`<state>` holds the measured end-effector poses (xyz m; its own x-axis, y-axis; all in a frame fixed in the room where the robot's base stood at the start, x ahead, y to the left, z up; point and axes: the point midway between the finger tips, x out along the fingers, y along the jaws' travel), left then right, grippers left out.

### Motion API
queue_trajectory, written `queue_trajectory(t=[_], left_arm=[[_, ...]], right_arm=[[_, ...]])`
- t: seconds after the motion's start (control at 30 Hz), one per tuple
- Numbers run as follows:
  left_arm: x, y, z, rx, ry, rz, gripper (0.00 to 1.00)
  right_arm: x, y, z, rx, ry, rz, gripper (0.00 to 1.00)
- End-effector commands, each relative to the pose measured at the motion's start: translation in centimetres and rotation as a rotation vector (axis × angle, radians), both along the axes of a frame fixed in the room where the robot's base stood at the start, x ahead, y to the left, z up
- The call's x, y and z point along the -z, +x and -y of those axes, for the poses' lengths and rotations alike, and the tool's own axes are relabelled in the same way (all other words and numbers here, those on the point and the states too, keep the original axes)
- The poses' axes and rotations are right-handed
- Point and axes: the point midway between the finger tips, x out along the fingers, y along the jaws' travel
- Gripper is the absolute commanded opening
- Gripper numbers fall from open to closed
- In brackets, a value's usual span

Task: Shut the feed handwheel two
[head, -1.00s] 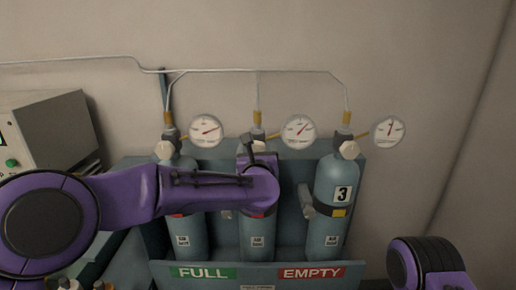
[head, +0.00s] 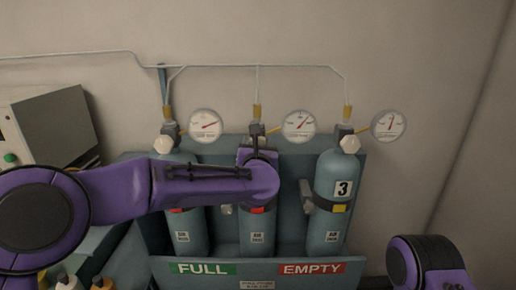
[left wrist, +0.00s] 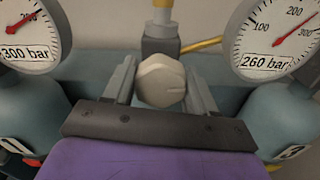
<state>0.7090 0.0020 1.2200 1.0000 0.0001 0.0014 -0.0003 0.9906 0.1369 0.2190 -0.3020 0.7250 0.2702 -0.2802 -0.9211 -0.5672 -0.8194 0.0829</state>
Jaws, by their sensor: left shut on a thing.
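The middle cylinder (head: 257,235) stands in the rack between two others. Its handwheel (left wrist: 162,80) is a pale faceted knob under a dark valve block in the left wrist view. My left gripper (head: 257,147) reaches the top of this cylinder and hides the handwheel in the head view. In the left wrist view its two grey fingers stand on either side of the knob, shut on it. My right arm shows at the lower right of the head view, but its gripper is out of view.
The left cylinder (head: 184,238) and the cylinder marked 3 (head: 331,178) stand close on either side. Round gauges, including the middle one (head: 299,125), stick out beside the valves. Thin pipes run above. A grey box (head: 45,125) stands at the left.

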Motion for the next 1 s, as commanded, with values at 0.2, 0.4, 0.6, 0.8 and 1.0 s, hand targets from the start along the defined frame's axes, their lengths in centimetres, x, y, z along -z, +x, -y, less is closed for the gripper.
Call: queue_trajectory(t=[0.2, 0.4, 0.6, 0.8, 1.0], left_arm=[[0.44, -0.03, 0.02, 0.001, 0.165, -0.004, 0.26], [0.40, -0.04, 0.02, 0.001, 0.292, -0.005, 0.26], [0.38, -0.04, 0.00, 0.001, 0.374, -0.006, 0.26], [0.40, -0.04, -0.02, 0.001, 0.411, -0.007, 0.26], [0.42, -0.04, -0.02, 0.001, 0.416, -0.007, 0.26]], right_arm=[[0.86, 0.00, 0.00, 0.000, 0.000, 0.000, 0.43], [1.08, 0.00, 0.00, 0.000, 0.000, 0.000, 0.43], [1.18, 0.00, 0.00, 0.000, 0.000, 0.000, 0.43], [1.21, 0.00, 0.00, 0.000, 0.000, 0.000, 0.43], [1.22, -0.01, 0.00, 0.000, 0.000, 0.000, 0.43]])
